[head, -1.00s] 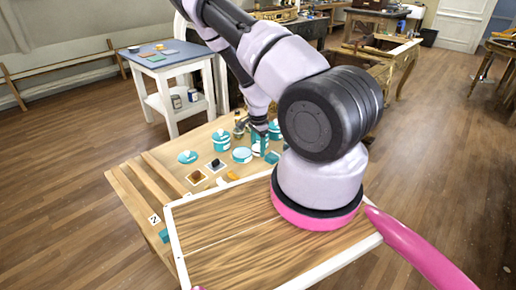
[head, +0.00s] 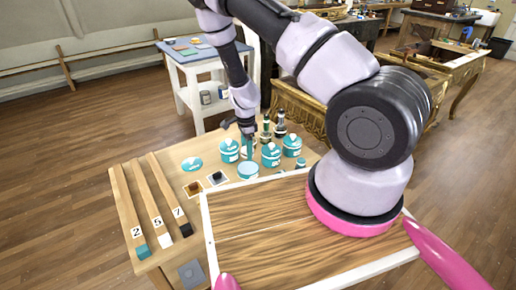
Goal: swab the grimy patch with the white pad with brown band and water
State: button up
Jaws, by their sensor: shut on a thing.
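My gripper (head: 247,134) is small in the head view, pointing down over the far part of the wooden worktable. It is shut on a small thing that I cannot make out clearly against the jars. I cannot pick out the white pad with the brown band or a water label for certain. Several white and teal jars (head: 271,154) stand around and just right of the gripper. No grimy patch can be told for sure.
Numbered wooden strips (head: 159,205) lie at the worktable's left. Dark-topped bottles (head: 280,124) stand behind the jars. The gilt console (head: 303,112) is behind the worktable. A white side table (head: 185,88) with a blue top stands at the back left. Open floor lies left.

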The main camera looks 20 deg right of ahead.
aim_at(247, 168)
jog(key=shift+f, duration=3)
jog(key=shift+f, duration=0.45)
jog(key=shift+r, duration=3.5)
